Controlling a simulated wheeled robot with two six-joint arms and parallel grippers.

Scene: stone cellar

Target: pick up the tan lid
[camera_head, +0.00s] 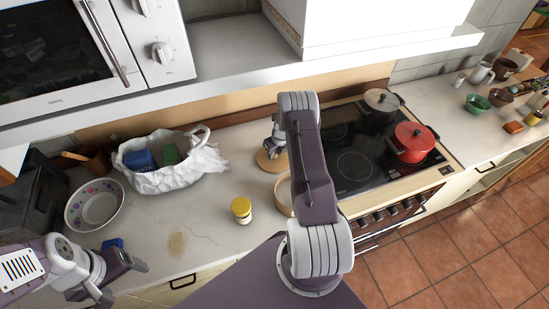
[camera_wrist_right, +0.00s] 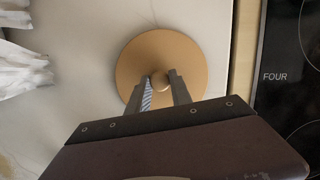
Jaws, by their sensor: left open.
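The tan lid (camera_wrist_right: 190,55) is a round disc with a small knob (camera_wrist_right: 160,83) at its middle. In the head view the lid (camera_head: 266,166) lies low over the counter by the stove, partly hidden by my right arm. My right gripper (camera_wrist_right: 160,76) is over the lid with a finger on each side of the knob. I cannot tell whether the fingers press on it. In the head view the right gripper (camera_head: 274,147) is partly hidden. My left gripper (camera_head: 122,282) is open and empty at the lower left, far from the lid.
A round tan-rimmed container (camera_head: 282,196) is partly behind my right arm. A yellow-lidded jar (camera_head: 241,210), a white bag (camera_head: 170,178) and a patterned bowl (camera_head: 95,205) stand on the counter. A red pot (camera_head: 412,141) and a grey pot (camera_head: 380,101) are on the stove (camera_head: 353,166).

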